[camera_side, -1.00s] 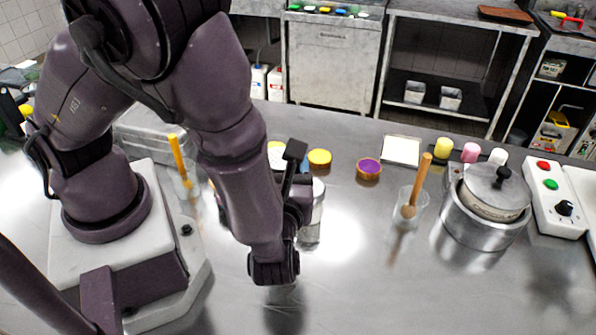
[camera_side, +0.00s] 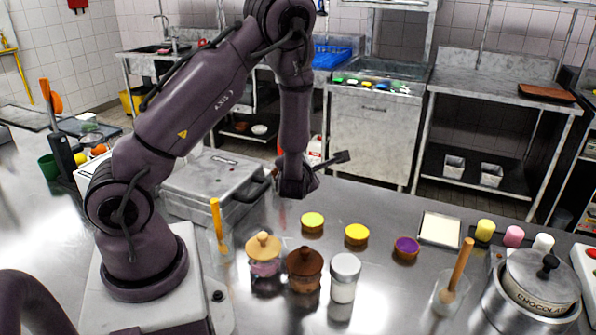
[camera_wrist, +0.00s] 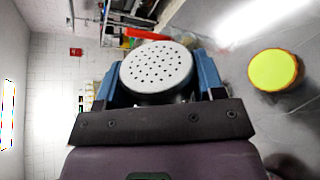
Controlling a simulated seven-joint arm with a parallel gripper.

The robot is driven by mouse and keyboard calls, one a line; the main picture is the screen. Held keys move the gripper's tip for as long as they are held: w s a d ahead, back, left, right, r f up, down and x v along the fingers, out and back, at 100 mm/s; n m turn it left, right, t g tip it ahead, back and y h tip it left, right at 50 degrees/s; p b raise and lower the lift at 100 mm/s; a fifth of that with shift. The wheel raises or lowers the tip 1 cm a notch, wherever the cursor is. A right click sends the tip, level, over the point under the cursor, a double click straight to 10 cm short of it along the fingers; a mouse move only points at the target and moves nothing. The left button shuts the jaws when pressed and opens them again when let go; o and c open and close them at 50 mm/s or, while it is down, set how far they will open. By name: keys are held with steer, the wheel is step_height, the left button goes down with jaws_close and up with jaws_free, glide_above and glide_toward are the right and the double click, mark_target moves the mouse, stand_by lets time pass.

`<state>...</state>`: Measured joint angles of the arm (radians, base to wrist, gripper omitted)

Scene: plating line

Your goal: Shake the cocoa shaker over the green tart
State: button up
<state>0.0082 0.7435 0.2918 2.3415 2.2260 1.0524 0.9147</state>
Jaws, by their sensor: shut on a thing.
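My gripper (camera_wrist: 158,80) has its blue fingers shut on a shaker (camera_wrist: 156,66) with a round, white, perforated lid, seen in the wrist view. The shaker's body and contents are hidden there. In the side view my gripper (camera_side: 298,188) is raised above the far side of the counter, and the shaker cannot be made out. A yellow to yellow-green tart (camera_wrist: 274,69) lies right of the shaker in the wrist view. No tart looks plainly green.
A tan-lidded jar (camera_side: 264,254), a brown jar (camera_side: 304,268) and a white-lidded jar (camera_side: 344,277) stand in front of the tarts. A glass with a wooden tool (camera_side: 455,268) and a steel pot (camera_side: 540,285) are at right. A grey metal box (camera_side: 215,180) stands behind my arm.

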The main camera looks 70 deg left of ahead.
steer(key=shift+w+d+f+m+t+h, duration=0.15)
steer(key=shift+w+d+f+m+t, duration=0.05)
steer(key=shift+m, duration=0.4)
steer(key=shift+w+d+f+m+t+h, duration=0.15)
steer(key=shift+w+d+f+m+t, duration=0.05)
steer(key=shift+m, duration=1)
steer(key=f+m, duration=0.2)
steer(key=m, duration=0.2)
steer(key=f+m, duration=0.2)
steer(key=m, duration=0.2)
steer(key=w+f+m, duration=0.1)
steer(key=f+m, duration=0.1)
steer(key=m, duration=0.2)
steer(key=shift+a, duration=0.2)
steer(key=shift+s, duration=0.1)
stand_by(0.6)
